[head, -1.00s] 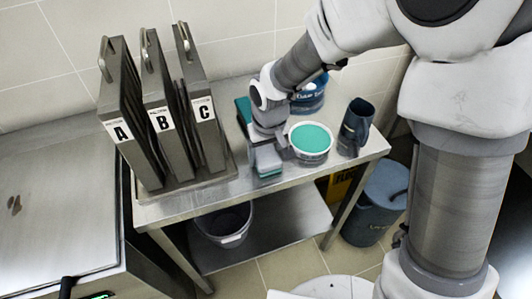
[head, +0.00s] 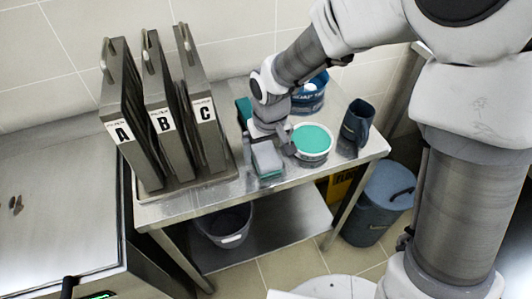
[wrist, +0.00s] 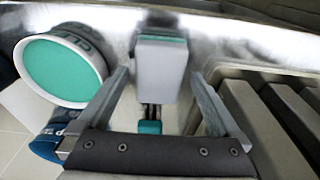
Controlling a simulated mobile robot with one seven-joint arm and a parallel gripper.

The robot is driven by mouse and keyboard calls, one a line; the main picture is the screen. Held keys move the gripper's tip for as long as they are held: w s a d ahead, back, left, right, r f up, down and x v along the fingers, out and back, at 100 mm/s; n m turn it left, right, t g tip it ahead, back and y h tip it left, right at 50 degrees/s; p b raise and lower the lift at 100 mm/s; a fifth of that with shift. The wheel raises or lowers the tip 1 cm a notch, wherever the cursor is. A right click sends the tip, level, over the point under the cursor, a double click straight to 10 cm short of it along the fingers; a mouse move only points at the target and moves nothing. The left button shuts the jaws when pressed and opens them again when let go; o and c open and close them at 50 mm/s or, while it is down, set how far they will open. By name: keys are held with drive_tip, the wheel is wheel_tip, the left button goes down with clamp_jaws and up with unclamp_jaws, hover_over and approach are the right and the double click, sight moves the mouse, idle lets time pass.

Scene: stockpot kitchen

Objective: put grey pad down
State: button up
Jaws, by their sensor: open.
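The grey pad (head: 267,158) is a small block with a grey top and a teal lower layer. It rests on the steel side table (head: 222,199), near its front edge. In the wrist view the pad (wrist: 160,70) lies between and beyond the fingertips, with a gap on each side. My gripper (head: 272,136) is open just behind and above the pad; its two spread fingers also show in the wrist view (wrist: 160,82). My gripper hides part of the table behind the pad.
A white tub with a teal top (head: 312,141) stands close right of my gripper. A blue tub (head: 309,95), a dark jug (head: 357,122) and a teal item (head: 243,109) stand nearby. Upright panels A, B, C (head: 163,122) stand at left. Bins are below.

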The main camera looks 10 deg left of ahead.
sight(268, 160)
wheel_tip(268, 160, up, 10)
drive_tip(key=s+p, duration=0.1)
drive_tip(key=p, duration=0.1)
drive_tip(key=s+d+r+m+t, duration=0.1)
drive_tip(key=s+d+r+m, duration=0.1)
drive_tip(key=d+r, duration=0.35)
drive_tip(key=s+d+r+m+t, duration=0.1)
drive_tip(key=s+d+r, duration=0.15)
drive_tip(key=d, duration=0.65)
drive_tip(key=s+d+r+m+t+h, duration=0.1)
drive_tip(key=s+d+r+m+t, duration=0.1)
drive_tip(key=s+d, duration=0.6)
drive_tip(key=shift+d+r+m, duration=0.45)
drive_tip(key=shift+r+m, duration=0.2)
drive_tip(key=shift+m, duration=0.05)
wheel_tip(268, 160, up, 4)
drive_tip(key=p, duration=0.3)
drive_tip(key=shift+r+p, duration=0.1)
drive_tip(key=shift+p, duration=0.3)
